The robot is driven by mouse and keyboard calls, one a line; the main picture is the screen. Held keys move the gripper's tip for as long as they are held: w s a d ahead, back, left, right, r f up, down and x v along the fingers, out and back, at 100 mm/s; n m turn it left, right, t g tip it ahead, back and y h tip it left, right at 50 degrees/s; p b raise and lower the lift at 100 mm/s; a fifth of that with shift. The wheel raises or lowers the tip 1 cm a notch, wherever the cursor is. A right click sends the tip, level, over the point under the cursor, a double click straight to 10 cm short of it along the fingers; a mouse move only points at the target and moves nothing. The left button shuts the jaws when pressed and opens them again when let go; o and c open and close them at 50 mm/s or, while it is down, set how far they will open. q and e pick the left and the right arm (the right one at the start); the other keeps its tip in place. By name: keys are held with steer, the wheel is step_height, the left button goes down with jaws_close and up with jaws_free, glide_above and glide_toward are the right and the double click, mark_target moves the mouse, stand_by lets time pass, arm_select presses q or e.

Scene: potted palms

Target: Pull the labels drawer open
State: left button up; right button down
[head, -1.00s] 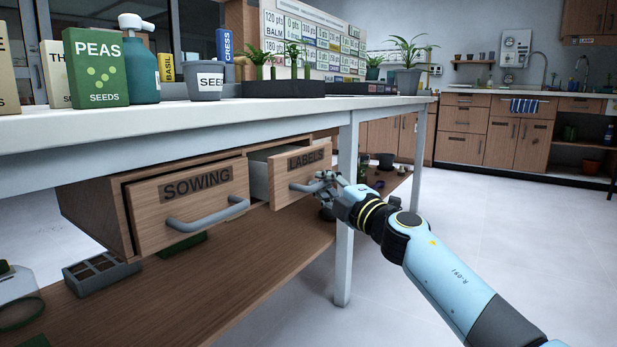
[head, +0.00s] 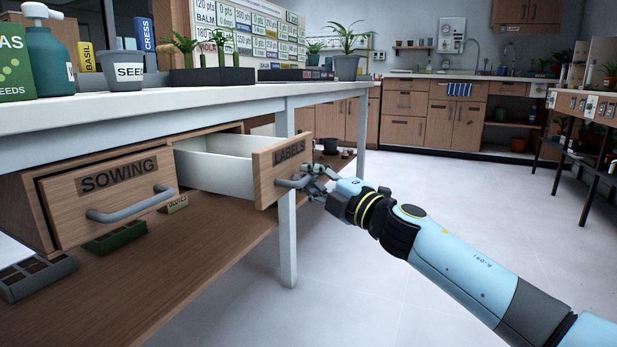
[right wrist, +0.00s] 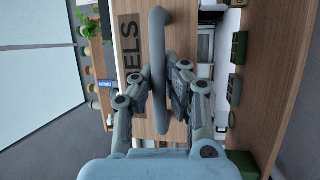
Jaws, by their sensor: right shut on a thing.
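The labels drawer (head: 267,172) hangs under the bench and stands well out from its housing, with its white inner side (head: 215,165) showing. Its wooden front bears the word LABELS and a grey bar handle (head: 290,183). My right gripper (head: 308,183) is shut on this handle, in front of the drawer. In the right wrist view the handle (right wrist: 160,70) runs between the two fingers (right wrist: 161,90), with the drawer front (right wrist: 130,45) behind it. The drawer's floor is hidden in the head view. My left gripper is in neither view.
The sowing drawer (head: 115,198) is beside it at the left, with its own grey handle (head: 130,208). A bench leg (head: 288,240) stands close by the labels drawer. The lower shelf (head: 185,245) holds green and grey trays. The floor at the right is clear.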

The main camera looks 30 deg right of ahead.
steer(key=c, duration=1.3)
jaws_free()
steer(key=shift+c, duration=0.2)
steer(key=v, duration=1.2)
